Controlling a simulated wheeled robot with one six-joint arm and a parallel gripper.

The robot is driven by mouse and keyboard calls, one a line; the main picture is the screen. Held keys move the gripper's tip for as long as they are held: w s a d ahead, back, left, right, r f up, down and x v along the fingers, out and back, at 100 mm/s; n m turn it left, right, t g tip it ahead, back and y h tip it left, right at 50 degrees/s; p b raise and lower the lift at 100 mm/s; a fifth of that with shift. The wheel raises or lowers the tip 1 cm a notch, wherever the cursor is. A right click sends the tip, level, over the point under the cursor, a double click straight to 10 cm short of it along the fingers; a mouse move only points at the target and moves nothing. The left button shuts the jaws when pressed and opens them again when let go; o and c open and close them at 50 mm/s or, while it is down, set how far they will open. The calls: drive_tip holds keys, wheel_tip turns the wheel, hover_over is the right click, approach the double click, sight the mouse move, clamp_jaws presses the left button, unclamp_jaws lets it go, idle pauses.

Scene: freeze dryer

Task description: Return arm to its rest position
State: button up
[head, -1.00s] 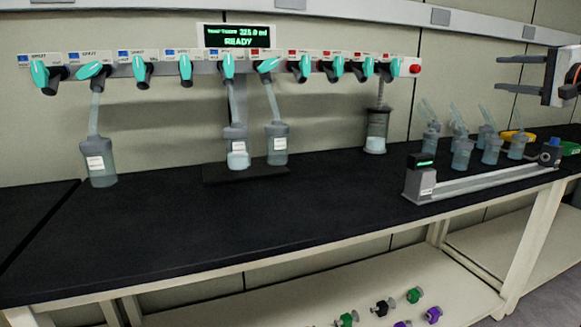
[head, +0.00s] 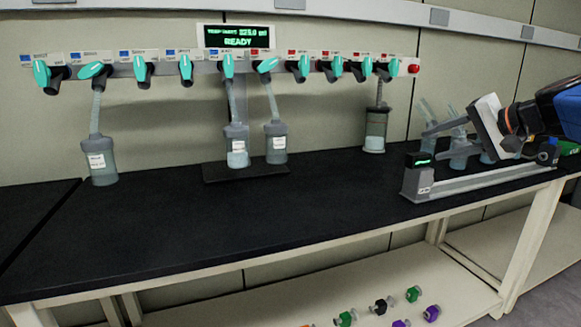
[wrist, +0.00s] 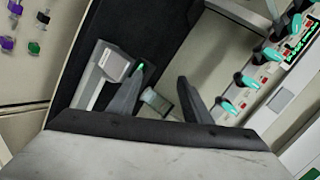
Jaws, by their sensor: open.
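My gripper (head: 437,122) is at the right of the head view, above the bench behind the grey rail device. Its jaws point left and are empty. In the wrist view my gripper (wrist: 160,80) shows two dark fingers spread apart. A clear vessel (wrist: 157,104) shows in the gap between them, but I cannot tell its distance. The manifold (head: 226,66) with teal valve handles runs along the wall, and its display reads READY. My arm hides part of the group of flasks (head: 460,152) at the right.
The grey rail device (head: 478,180) with a green display lies along the bench's front right edge, close below my gripper. A clear cylinder vessel (head: 376,130) hangs left of my gripper. The black bench top (head: 200,225) is clear at front left. Coloured caps lie on the lower shelf.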

drive_tip(key=s+a+f+n+g+h, duration=0.1)
drive_tip(key=s+a+f+n+g, duration=0.1)
drive_tip(key=s+a+f, duration=0.4)
drive_tip(key=s+a+f+n+g+h, duration=0.1)
drive_tip(key=s+a+f+g, duration=0.15)
drive_tip(key=s+f, duration=0.5)
drive_tip(key=s+f+n+g+h, duration=0.1)
drive_tip(key=s+f+n+h, duration=0.3)
drive_tip(key=s+f, duration=1.1)
drive_tip(key=shift+d+f+n, duration=0.35)
drive_tip(key=shift+f+n, duration=0.25)
